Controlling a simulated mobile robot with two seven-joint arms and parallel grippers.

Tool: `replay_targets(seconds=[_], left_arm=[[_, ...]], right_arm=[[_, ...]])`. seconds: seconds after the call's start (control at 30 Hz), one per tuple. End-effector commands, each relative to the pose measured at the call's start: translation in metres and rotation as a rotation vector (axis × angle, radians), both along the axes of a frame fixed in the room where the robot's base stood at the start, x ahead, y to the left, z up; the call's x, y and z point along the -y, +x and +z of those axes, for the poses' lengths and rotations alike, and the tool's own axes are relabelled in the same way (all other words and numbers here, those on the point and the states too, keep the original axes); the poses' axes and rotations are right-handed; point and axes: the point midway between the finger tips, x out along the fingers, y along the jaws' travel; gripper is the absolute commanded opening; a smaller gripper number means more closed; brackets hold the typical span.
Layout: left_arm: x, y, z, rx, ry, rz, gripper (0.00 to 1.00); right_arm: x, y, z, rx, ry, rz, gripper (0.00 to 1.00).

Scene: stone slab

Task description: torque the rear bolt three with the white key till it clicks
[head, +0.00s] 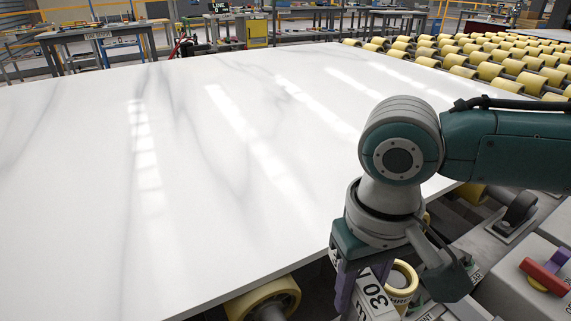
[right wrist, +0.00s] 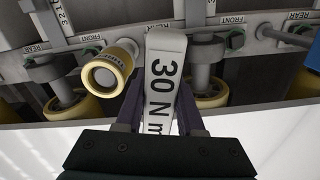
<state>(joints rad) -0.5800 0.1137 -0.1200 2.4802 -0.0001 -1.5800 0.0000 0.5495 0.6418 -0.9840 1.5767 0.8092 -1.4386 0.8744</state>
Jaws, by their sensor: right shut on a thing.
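My right gripper (head: 368,283) is at the lower right of the head view, beside the slab's near right edge. It is shut on the white key (head: 374,302), a flat piece marked "30 N m". In the right wrist view the key (right wrist: 163,85) stands between the two purple fingers, its far end towards the metal frame. I cannot tell whether that end sits on a bolt. Labels there read FRONT and a REAR label (right wrist: 298,15) is at upper right. Which bolt is rear bolt three cannot be told. My left gripper is out of view.
A large white slab (head: 150,170) fills the left and middle. A tan round piece (right wrist: 108,72) is left of the key. Yellow rollers (head: 480,60) lie at the back right. A red handle (head: 545,277) sits on a grey box at far right.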

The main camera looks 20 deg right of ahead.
Motion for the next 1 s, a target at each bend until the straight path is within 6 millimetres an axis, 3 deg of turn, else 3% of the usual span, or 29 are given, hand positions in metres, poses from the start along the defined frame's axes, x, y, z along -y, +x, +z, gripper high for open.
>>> replay_targets(seconds=[0.67,1.0], left_arm=[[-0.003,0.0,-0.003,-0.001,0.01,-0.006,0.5],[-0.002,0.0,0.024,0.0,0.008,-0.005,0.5]], right_arm=[[0.0,0.0,-0.009,0.001,0.0,0.0,0.0],[-0.001,-0.001,-0.005,-0.003,0.001,-0.203,0.0]])
